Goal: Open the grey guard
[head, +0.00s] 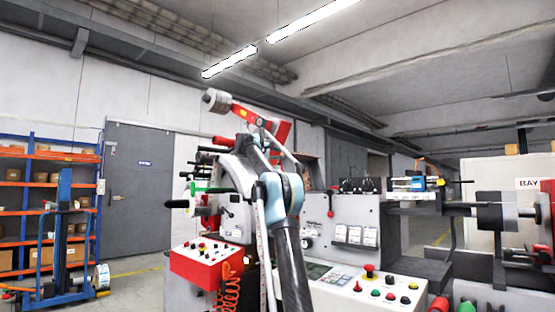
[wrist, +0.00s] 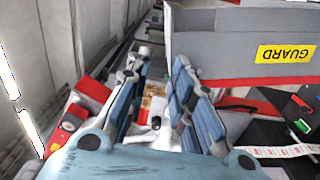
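The grey guard (wrist: 225,50) is in the upper right of the wrist view. It is a flat grey panel with red edging and a yellow label (wrist: 286,54) reading GUARD, upside down in this view. My gripper (wrist: 160,65) is open, with a clear gap between its blue-padded fingers. Nothing shows between the fingers. The right fingertip lies close to the guard's lower left corner in the picture; I cannot tell if it touches. In the head view my arm covers part of the machine, and I cannot pick out the guard or the fingers surely.
A red control box (head: 206,266) with buttons juts out at the machine's left. A light control panel (head: 372,286) stands at the front right. A red arm with a grey roller (head: 216,101) rises above the machine. A blue lift (head: 66,235) and orange shelves stand far left.

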